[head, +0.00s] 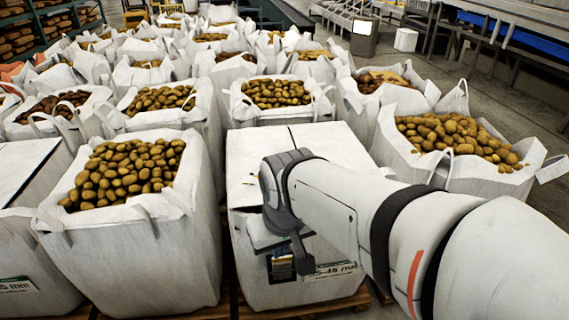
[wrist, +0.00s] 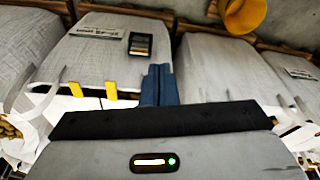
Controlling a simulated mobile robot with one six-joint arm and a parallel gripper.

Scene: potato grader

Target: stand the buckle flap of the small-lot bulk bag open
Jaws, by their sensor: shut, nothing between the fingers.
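The closed white bulk bag (head: 300,140) stands in the middle of the head view, with a flat top. Its front face (wrist: 75,65) appears upside down in the wrist view, with a printed label (wrist: 96,33) and a dark pouch (wrist: 141,45). Two yellow tabs, the left (wrist: 77,89) and the right (wrist: 111,90), lie at its near upper edge beside a white strip; I cannot tell how the flap stands. My gripper (wrist: 157,84) has its blue fingers together, empty, near the bag's corner beside the pouch. In the head view my arm hides the fingers and tabs.
An open bag of potatoes (head: 125,240) stands close on the left, another (head: 480,185) on the right. Several more filled bags crowd behind. A covered bag (head: 25,175) is at far left. Wooden pallets (head: 310,307) lie underneath. Concrete floor is free at right.

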